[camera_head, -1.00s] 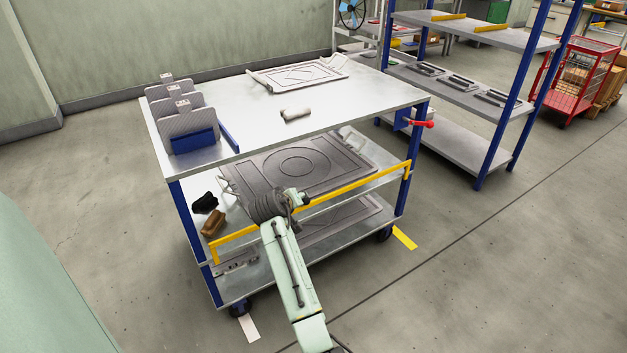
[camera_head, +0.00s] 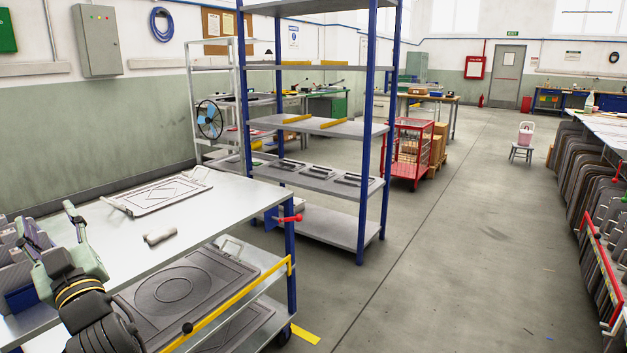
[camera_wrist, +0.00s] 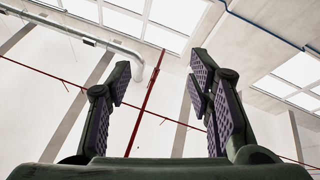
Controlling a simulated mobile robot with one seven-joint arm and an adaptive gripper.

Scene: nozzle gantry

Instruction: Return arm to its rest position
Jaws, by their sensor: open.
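My gripper (camera_head: 46,225) is at the lower left of the head view, with its fingers pointing up in front of the left end of the trolley's top. In the wrist view my gripper (camera_wrist: 155,75) has its two dark padded fingers spread wide apart. Nothing is between them, and only ceiling, skylights and pipes show behind. My forearm is mostly out of the head view, below the wrist.
The metal trolley (camera_head: 115,230) carries a framed plate (camera_head: 158,192), a pale cylinder (camera_head: 160,235) and grey plates (camera_head: 8,252) partly hidden by my gripper. A blue-post shelf (camera_head: 365,130) stands behind. A plate rack (camera_head: 600,190) is at right; the middle floor is clear.

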